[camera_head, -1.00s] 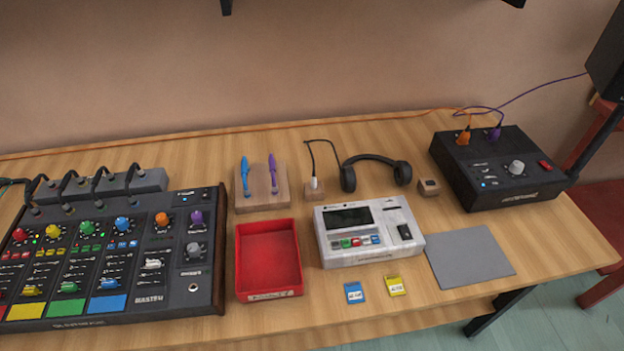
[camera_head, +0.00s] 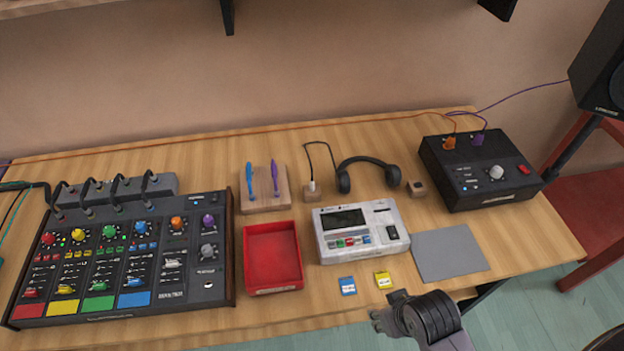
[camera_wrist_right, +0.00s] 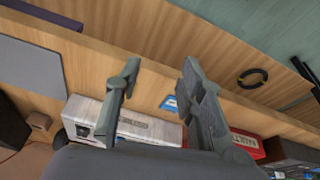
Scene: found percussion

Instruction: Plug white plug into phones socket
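The white plug (camera_head: 312,186) stands upright in a small wooden block (camera_head: 313,196) behind the white device. Its black cable runs up and over to the black headphones (camera_head: 366,172). A small round socket (camera_head: 208,285) sits at the lower right of the black mixer (camera_head: 190,268); its label is too small to read. My right gripper (camera_head: 386,308) is at the table's front edge, near the yellow card, well away from the plug. In the right wrist view the right gripper (camera_wrist_right: 160,64) is open, with nothing between its fingers. My left gripper is not in view.
The white device (camera_head: 360,230), red tray (camera_head: 273,282), pen stand (camera_head: 262,203) and grey mat (camera_head: 450,254) lie around the middle. A blue card (camera_head: 347,286) and a yellow card (camera_head: 383,280) lie in front. A black box (camera_head: 480,172) with two plugs stands at right.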

